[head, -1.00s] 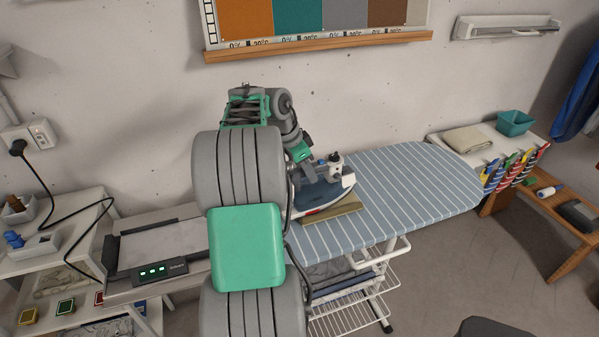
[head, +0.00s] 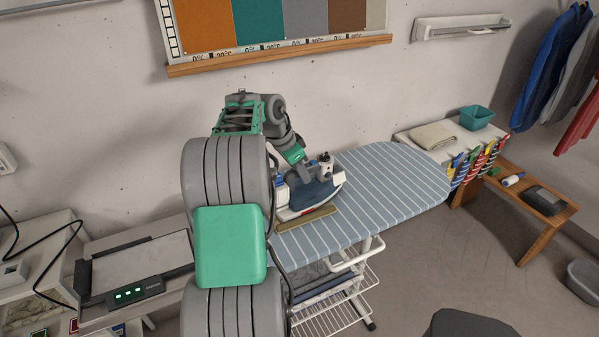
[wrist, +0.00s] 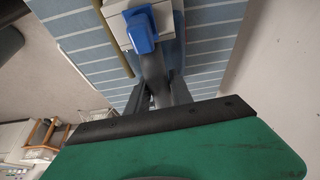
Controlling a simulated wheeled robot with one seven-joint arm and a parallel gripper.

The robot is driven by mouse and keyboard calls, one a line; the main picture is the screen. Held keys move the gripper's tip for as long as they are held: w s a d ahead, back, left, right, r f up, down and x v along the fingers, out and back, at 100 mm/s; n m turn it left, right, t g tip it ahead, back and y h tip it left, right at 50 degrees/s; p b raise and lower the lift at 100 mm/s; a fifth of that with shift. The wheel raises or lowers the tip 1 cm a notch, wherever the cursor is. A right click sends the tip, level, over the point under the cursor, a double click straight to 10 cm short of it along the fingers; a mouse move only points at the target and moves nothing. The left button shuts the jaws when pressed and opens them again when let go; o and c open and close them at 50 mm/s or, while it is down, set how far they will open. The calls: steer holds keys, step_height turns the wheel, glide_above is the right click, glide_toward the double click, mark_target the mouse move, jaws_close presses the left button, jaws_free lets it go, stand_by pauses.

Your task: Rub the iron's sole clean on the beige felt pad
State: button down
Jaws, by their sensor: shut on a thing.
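The iron (head: 322,192), with a dark blue body and pale base, is over the left part of the striped ironing board. A beige-olive strip of the felt pad (head: 308,219) shows along the iron's near side; the rest seems hidden beneath it. The iron looks roughly level, sole down; I cannot see whether the sole touches the pad. My gripper (wrist: 160,98) is shut on the iron's grey handle. In the wrist view the iron's blue part (wrist: 141,30) shows beyond the fingers, and a pad edge (wrist: 115,42) shows to the left.
The striped ironing board (head: 385,185) is bare to the right of the iron. A white shelf beyond its right end holds a folded beige cloth (head: 433,135) and a teal bin (head: 476,117). A flat device with green lights (head: 128,294) stands at left.

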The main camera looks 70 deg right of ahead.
steer(key=shift+r+p, duration=1.95)
steer(key=shift+r, duration=0.75)
